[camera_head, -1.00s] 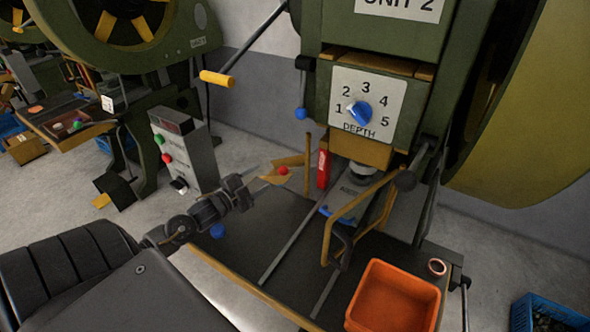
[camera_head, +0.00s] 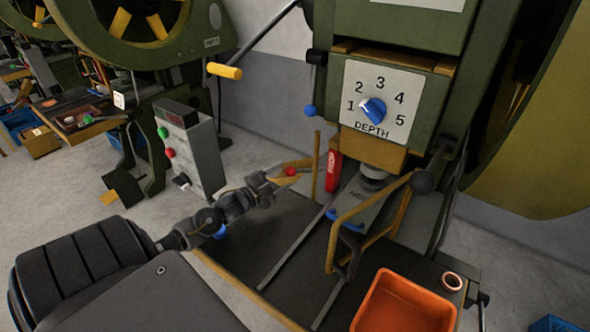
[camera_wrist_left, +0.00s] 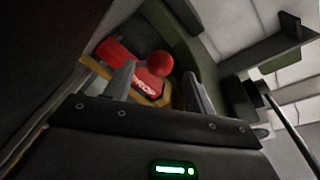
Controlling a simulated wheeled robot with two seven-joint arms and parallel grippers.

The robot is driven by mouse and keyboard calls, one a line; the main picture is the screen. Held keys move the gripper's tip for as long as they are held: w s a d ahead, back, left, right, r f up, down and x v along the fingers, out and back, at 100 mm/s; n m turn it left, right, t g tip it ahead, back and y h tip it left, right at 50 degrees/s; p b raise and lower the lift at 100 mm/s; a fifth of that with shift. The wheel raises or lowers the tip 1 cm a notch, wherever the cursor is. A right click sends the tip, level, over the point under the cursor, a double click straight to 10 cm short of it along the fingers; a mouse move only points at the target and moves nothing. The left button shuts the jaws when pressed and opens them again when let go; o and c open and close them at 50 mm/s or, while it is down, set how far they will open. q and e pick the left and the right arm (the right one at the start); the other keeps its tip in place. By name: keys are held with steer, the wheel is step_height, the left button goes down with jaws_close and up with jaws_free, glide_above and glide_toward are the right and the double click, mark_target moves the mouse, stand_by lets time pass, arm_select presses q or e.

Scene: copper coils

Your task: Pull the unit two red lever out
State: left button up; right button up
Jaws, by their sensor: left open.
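The red lever shows as a red ball knob (camera_head: 291,171) at the left side of the unit two press, by a yellow bracket. In the left wrist view the red ball (camera_wrist_left: 159,62) is in front of a red plate with partly readable white letters (camera_wrist_left: 148,86). My left gripper (camera_head: 280,178) is open and reaches toward the knob from the left. In the wrist view its fingers (camera_wrist_left: 158,88) stand on either side, with the ball beyond and between their tips. I cannot tell whether they touch it. My right gripper is not in view.
An upright yellow post (camera_head: 316,165) and a red box (camera_head: 333,171) stand just right of the knob. A yellow guard frame (camera_head: 340,235) and an orange bin (camera_head: 400,306) are further right. A grey control box (camera_head: 192,150) stands behind my arm. The dark bed has bare room.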

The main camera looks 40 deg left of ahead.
mark_target(289, 173)
arm_select(q)
steer(key=w, duration=0.6)
steer(key=shift+w+d, duration=0.2)
steer(key=shift+d, duration=0.15)
jaws_close()
